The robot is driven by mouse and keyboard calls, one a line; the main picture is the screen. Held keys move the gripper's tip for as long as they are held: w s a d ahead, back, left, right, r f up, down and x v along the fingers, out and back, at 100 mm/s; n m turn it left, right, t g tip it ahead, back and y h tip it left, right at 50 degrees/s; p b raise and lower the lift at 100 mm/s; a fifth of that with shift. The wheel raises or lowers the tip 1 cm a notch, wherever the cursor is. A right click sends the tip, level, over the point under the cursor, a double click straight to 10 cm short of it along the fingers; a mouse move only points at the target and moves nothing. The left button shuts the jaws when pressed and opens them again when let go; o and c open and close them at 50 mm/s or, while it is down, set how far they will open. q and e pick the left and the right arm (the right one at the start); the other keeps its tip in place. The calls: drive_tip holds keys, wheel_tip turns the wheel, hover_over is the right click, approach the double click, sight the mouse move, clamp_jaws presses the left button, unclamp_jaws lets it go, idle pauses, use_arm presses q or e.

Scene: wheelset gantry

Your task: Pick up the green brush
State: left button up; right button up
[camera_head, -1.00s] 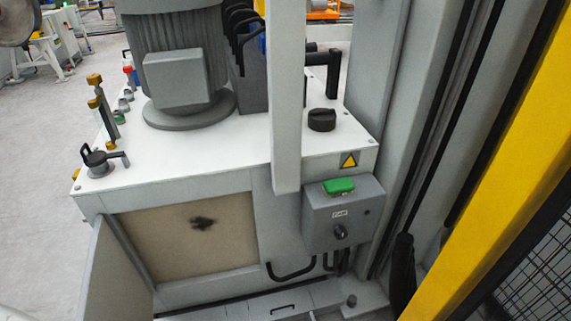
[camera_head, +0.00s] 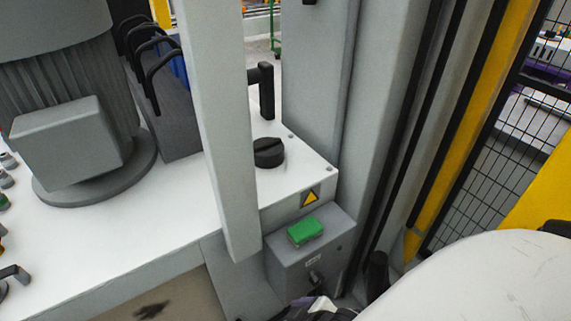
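The green brush (camera_head: 305,231) appears as a small green block lying on top of the grey control box (camera_head: 322,243), at the lower middle. A white arm of mine comes in from the lower right, and a dark part at its end, apparently my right gripper (camera_head: 312,309), shows at the bottom edge. It is in front of the box and below the green brush in the picture, apart from it. Its fingers are cut off or too unclear to tell open from shut. My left gripper is out of view.
A grey upright post (camera_head: 222,130) stands just left of the box. A white-topped cabinet (camera_head: 140,235) carries a large grey motor (camera_head: 60,110) and a black knob (camera_head: 268,152). A yellow post (camera_head: 485,90) and mesh fence (camera_head: 510,150) are at the right.

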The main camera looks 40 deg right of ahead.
drive_tip(key=w+d+r+g+p, duration=0.1)
drive_tip(key=w+d+r, duration=0.2)
drive_tip(key=d, duration=0.1)
drive_tip(key=w+d+r+m+g+h+p, duration=0.1)
drive_tip(key=w+d+r+g, duration=0.1)
drive_tip(key=w+d+r, duration=0.1)
drive_tip(key=w+d+r+g+h+p, duration=0.1)
drive_tip(key=w+d+r+g, duration=0.1)
drive_tip(key=d+r, duration=0.3)
drive_tip(key=shift+w+d+r+m+p, duration=0.15)
drive_tip(key=shift+w+d+m, duration=0.1)
drive_tip(key=shift+d, duration=0.35)
drive_tip(key=shift+w+d+f+m+p, duration=0.1)
drive_tip(key=shift+w+d+m+p, duration=0.1)
drive_tip(key=shift+d, duration=0.35)
drive_tip(key=w+d+r+m+g, duration=0.2)
drive_tip(key=w+d+r, duration=0.3)
drive_tip(key=r, duration=0.1)
hover_over(305, 228)
drive_tip(key=f, duration=0.4)
drive_tip(key=shift+w+d+y, duration=0.2)
drive_tip(key=shift+d+y, duration=0.05)
drive_tip(key=shift+y, duration=0.05)
drive_tip(key=shift+n, duration=0.25)
drive_tip(key=f, duration=0.5)
drive_tip(key=shift+s+a+f+p, duration=0.2)
drive_tip(key=shift+a+f+p, duration=0.05)
drive_tip(key=shift+p, duration=0.05)
drive_tip(key=shift+c, duration=0.2)
drive_tip(key=c, duration=1.1)
